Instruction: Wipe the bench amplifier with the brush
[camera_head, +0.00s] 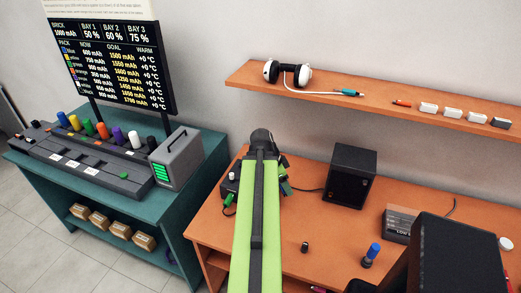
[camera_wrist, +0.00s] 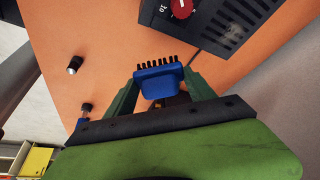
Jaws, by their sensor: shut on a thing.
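My gripper (camera_wrist: 161,88) is shut on the brush (camera_wrist: 157,78), a blue block with black bristles, between its two dark green fingers. The bristles point toward the top of the wrist view, toward a dark grey box with a red knob and vent slots, which I take for the bench amplifier (camera_wrist: 225,22). A gap of orange bench shows between bristles and box in that view. In the head view the box (camera_head: 231,180) is at the left end of the bench, partly hidden by my green arm. My gripper (camera_head: 283,178) shows beside the arm's end there; the brush is hidden.
A black speaker (camera_head: 349,174) stands behind to the right on the orange bench (camera_head: 280,262). A small dark knob-like piece (camera_head: 305,247), a blue-topped item (camera_head: 371,254) and a grey box (camera_head: 399,222) stand further right. A shelf (camera_head: 370,103) runs above along the wall.

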